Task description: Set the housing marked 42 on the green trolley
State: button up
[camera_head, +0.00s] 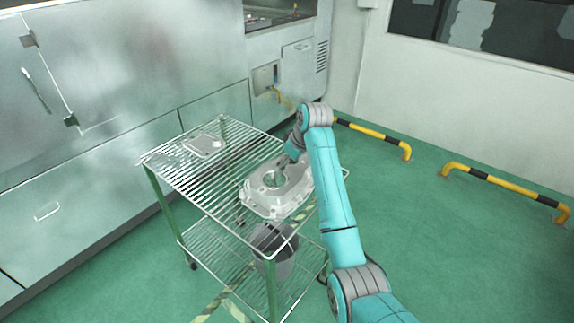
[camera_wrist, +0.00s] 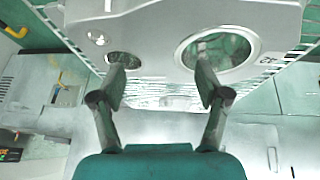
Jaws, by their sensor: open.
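A pale grey cast housing (camera_head: 262,198) with round bores rests on the wire top shelf of the green-posted trolley (camera_head: 155,186), at its near right part. My gripper (camera_head: 288,160) is at the housing's far side, partly hidden by my arm. In the wrist view my gripper (camera_wrist: 161,75) is open, its two fingers apart and overlapping the housing's edge in the picture. I cannot tell whether they touch it.
A smaller flat grey part (camera_head: 205,145) lies on the top shelf's far left. A dark bucket (camera_head: 275,255) stands on the lower shelf. Metal cabinets (camera_head: 110,75) stand behind. Yellow and black floor rails (camera_head: 507,190) are at the right, with clear green floor around.

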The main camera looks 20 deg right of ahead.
jog(key=v, duration=1)
